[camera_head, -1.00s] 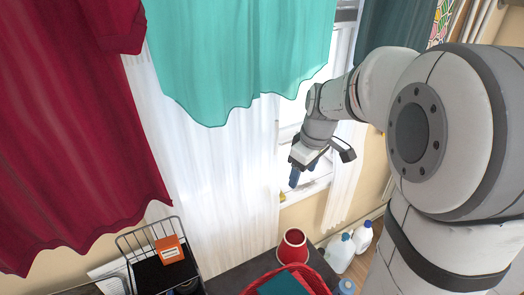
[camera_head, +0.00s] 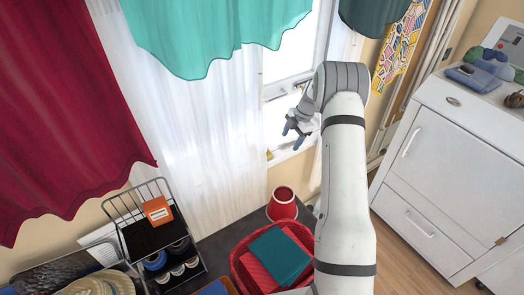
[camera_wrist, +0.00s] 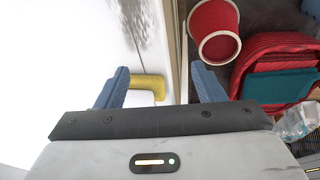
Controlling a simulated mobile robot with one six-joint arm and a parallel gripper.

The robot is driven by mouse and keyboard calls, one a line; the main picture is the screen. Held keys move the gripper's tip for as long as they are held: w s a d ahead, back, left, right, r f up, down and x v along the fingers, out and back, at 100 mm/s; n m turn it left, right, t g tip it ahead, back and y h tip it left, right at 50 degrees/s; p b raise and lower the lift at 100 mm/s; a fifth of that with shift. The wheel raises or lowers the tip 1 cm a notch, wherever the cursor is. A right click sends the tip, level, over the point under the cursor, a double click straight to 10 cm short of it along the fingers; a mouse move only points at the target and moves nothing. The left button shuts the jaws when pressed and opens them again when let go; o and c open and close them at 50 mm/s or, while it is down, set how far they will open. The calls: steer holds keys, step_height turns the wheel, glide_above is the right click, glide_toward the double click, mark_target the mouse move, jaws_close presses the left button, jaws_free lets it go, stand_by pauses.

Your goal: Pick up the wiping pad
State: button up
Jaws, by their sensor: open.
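No object is clearly identifiable as the wiping pad. A small yellow piece (camera_head: 269,155) shows at the window sill; in the wrist view it is a bent yellow shape (camera_wrist: 150,84) that appears between my fingers, with no visible contact. A flat teal piece (camera_head: 279,256) lies on top in a red basket (camera_head: 238,270); it also shows at the right of the wrist view (camera_wrist: 277,87). My gripper (camera_head: 293,135) is open and empty in front of the window, above the sill. Its two blue fingers (camera_wrist: 160,70) are spread wide.
A red pot (camera_head: 283,206) stands on the dark surface behind the basket. A wire rack (camera_head: 128,204) with an orange box (camera_head: 158,211) and jars is at left. Curtains hang around the window. A white cabinet (camera_head: 455,165) stands at right, with floor in front.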

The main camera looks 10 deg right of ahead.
steer(key=a, duration=0.4)
steer(key=w+a+p, duration=0.1)
steer(key=a, duration=0.2)
steer(key=shift+w+r, duration=0.1)
steer(key=a, duration=0.3)
steer(key=shift+w, duration=0.25)
steer(key=p+x, duration=0.1)
steer(key=x, duration=0.2)
steer(key=shift+a, duration=0.2)
steer(key=shift+c, duration=0.4)
steer(key=c, duration=0.5)
steer(key=shift+c, duration=0.2)
steer(key=shift+r, duration=0.1)
